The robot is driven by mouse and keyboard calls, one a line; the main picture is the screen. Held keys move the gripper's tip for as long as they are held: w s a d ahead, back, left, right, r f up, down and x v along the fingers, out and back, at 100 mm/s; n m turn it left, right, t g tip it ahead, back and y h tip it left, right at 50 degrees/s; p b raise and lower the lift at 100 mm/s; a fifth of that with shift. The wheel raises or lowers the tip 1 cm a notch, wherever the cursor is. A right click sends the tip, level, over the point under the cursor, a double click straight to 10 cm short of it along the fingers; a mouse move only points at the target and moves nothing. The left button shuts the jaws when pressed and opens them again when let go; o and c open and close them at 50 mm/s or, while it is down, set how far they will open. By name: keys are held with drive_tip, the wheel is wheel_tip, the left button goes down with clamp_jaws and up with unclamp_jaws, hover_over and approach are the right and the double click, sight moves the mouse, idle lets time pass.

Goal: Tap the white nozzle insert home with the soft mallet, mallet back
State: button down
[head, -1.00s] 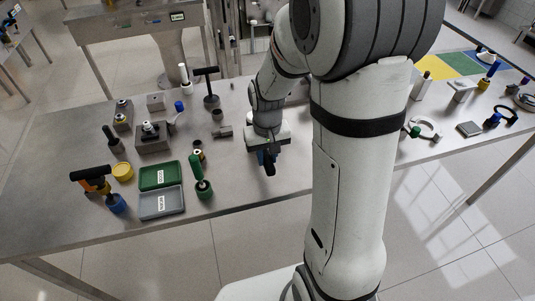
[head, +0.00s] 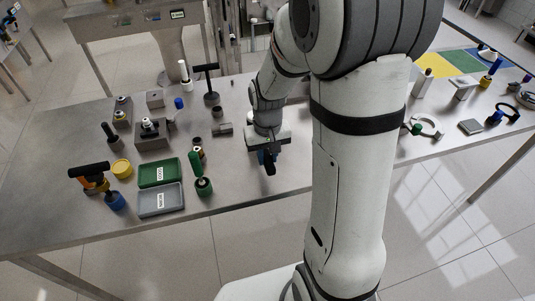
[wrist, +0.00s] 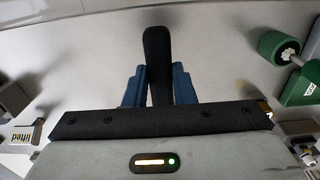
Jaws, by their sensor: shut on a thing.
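My gripper (head: 267,160) is low over the front part of the table, right of the green-handled tool. In the wrist view its blue fingers (wrist: 158,88) are shut on a plain black bar (wrist: 157,50), which sticks out beyond them. The bar looks like a handle; its other end is hidden, so I cannot tell whether it is the mallet's. A grey block (head: 152,140) at left carries a dark fitting with a small white piece (head: 146,122) on top, possibly the nozzle insert. How deep it sits is too small to tell.
Green (head: 158,172) and grey (head: 160,200) trays lie in front. A green-handled tool (head: 197,170) stands beside them. A black T-shaped tool (head: 207,80) stands behind. Table around my gripper is clear.

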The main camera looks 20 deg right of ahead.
drive_tip(key=shift+f, duration=0.1)
drive_tip(key=shift+w+f+b, duration=0.1)
drive_tip(key=shift+f+b, duration=0.8)
drive_tip(key=shift+f, duration=0.1)
drive_tip(key=c, duration=1.1)
unclamp_jaws()
drive_tip(key=shift+s, duration=0.2)
drive_tip(key=s, duration=0.9)
drive_tip(key=shift+s, duration=0.4)
